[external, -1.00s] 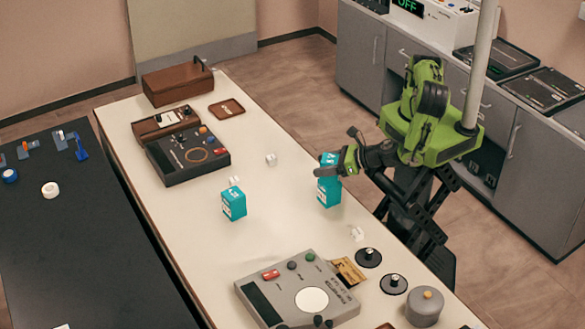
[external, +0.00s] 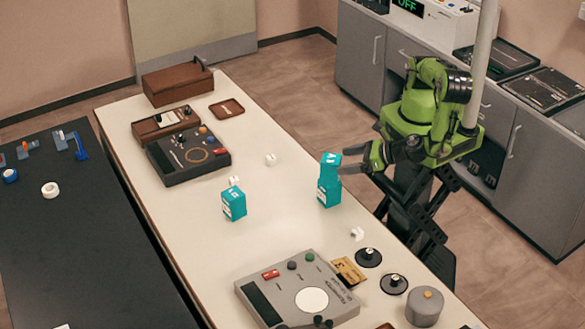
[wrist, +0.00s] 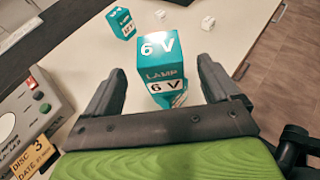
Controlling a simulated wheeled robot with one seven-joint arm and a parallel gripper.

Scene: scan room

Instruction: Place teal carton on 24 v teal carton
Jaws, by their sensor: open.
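Two teal cartons stand stacked near the table's right edge. The upper teal carton (external: 329,171) rests on the lower teal carton (external: 329,194), slightly turned relative to it. In the wrist view the upper carton (wrist: 155,48) reads "6 V" and "LAMP"; the lower carton (wrist: 173,100) is mostly hidden below it and its label cannot be read. My gripper (external: 352,158) is open and empty, just right of the upper carton. In the wrist view its fingers (wrist: 162,80) are spread to either side of that carton. A third teal carton (external: 233,205) stands apart, left of the stack.
Small white blocks (external: 270,160) lie around the cartons, one (external: 357,234) in front of the stack. A grey device (external: 300,293) and black discs (external: 393,284) are at the near end. A dark device (external: 188,155) stands at the far left.

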